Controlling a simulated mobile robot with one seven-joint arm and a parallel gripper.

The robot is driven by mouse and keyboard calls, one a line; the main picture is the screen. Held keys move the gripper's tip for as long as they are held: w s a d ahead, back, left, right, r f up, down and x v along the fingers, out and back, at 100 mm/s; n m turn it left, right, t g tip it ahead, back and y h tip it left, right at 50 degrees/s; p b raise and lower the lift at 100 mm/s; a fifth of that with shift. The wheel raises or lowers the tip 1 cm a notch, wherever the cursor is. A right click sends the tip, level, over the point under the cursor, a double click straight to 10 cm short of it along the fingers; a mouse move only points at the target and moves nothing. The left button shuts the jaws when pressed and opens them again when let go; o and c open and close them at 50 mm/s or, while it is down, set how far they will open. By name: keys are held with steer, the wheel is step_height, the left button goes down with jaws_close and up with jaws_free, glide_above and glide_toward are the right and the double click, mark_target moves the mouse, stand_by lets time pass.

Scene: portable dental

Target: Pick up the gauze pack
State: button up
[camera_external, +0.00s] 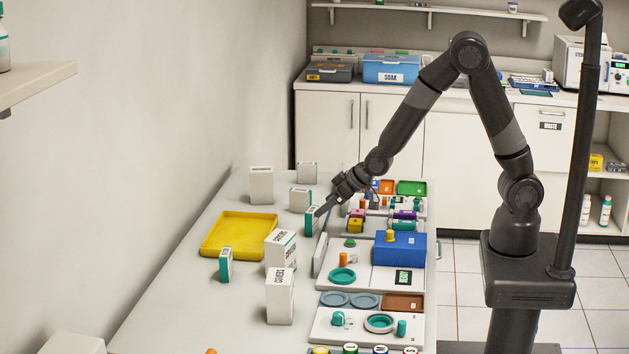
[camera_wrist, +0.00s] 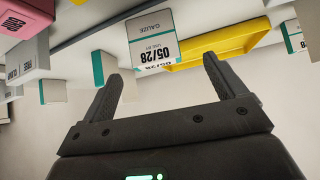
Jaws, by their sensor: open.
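The gauze pack (camera_wrist: 152,42) is a small white box with a teal band, marked GAUZE and 05/28, at the upper middle of the wrist view. Its printing appears upside down there. My gripper (camera_wrist: 162,75) is open and empty, its two fingers spread, with the pack beyond the fingertips and between them in the picture. In the external view my gripper (camera_external: 319,212) points down-left at a small teal-and-white box (camera_external: 309,222) that looks like this pack. Whether the fingers touch it cannot be told.
A yellow tray (camera_external: 238,236) lies left of the pack. White boxes stand behind (camera_external: 261,186) and in front (camera_external: 280,297), with a small teal-sided box (camera_external: 225,265) before the tray. White organizer trays (camera_external: 385,275) with dental items fill the right side. The counter's left strip is clear.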

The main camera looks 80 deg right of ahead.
mark_target(314, 218)
steer(key=x, duration=0.2)
steer(key=shift+w+f, duration=0.3)
steer(key=shift+s+d+f+x, duration=0.1)
steer(key=shift+x, duration=0.65)
steer(key=shift+s+d+f+x, duration=0.1)
steer(key=shift+s+x, duration=0.05)
steer(key=shift+x, duration=0.65)
steer(key=shift+s+d+f+x, duration=0.1)
steer(key=shift+d+x, duration=0.05)
steer(key=shift+x, duration=0.6)
steer(key=shift+w+f, duration=0.25)
steer(key=shift+w, duration=0.1)
steer(key=shift+c, duration=0.2)
steer(key=c, duration=1)
steer(key=shift+r, duration=0.1)
